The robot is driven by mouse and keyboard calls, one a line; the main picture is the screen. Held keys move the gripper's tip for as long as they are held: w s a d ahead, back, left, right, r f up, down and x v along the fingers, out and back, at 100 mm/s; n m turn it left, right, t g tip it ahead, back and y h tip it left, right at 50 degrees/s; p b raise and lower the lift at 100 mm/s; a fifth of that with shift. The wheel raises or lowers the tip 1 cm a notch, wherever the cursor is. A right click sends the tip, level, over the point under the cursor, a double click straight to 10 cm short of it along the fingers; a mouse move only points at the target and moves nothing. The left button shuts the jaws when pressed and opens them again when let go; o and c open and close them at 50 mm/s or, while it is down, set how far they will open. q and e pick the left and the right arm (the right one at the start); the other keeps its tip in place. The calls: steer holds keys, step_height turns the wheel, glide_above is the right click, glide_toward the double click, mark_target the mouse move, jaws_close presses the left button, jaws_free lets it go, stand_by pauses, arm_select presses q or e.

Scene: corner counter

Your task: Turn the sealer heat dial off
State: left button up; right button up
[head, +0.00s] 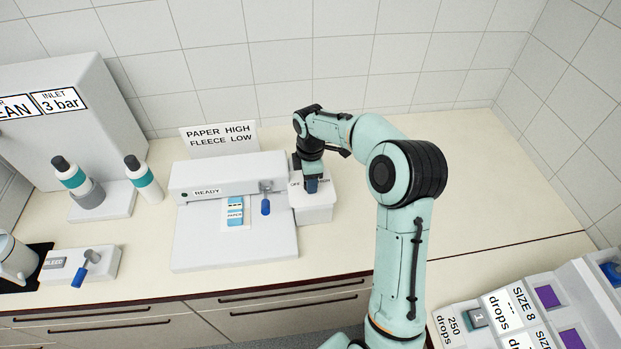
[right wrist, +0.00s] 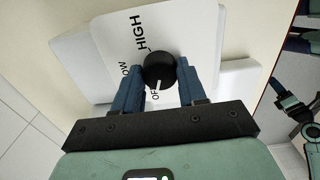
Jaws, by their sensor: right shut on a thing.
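The heat dial (right wrist: 159,70) is a round black knob on a white plate (right wrist: 192,35) lettered HIGH, LOW and OFF. Its white pointer mark faces the OFF lettering, which is partly hidden. My right gripper (right wrist: 160,82) is shut on the dial, with one blue finger on either side. In the head view, my right gripper (head: 311,184) reaches down onto the dial box (head: 315,212), at the right end of the white sealer (head: 235,252), and hides the dial. My left gripper is not in view.
A blue-handled lever (head: 265,205) and a blue-and-white packet (head: 235,212) are on the sealer, left of the dial box. A sign (head: 219,139) stands behind. Bottles (head: 144,180) stand at the left. Labelled bins (head: 500,310) are at the lower right. The counter right of my arm is clear.

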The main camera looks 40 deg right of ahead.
steer(key=o, duration=1)
steer(key=shift+o, duration=0.2)
step_height(320, 180, up, 13)
steer(key=shift+r, duration=0.2)
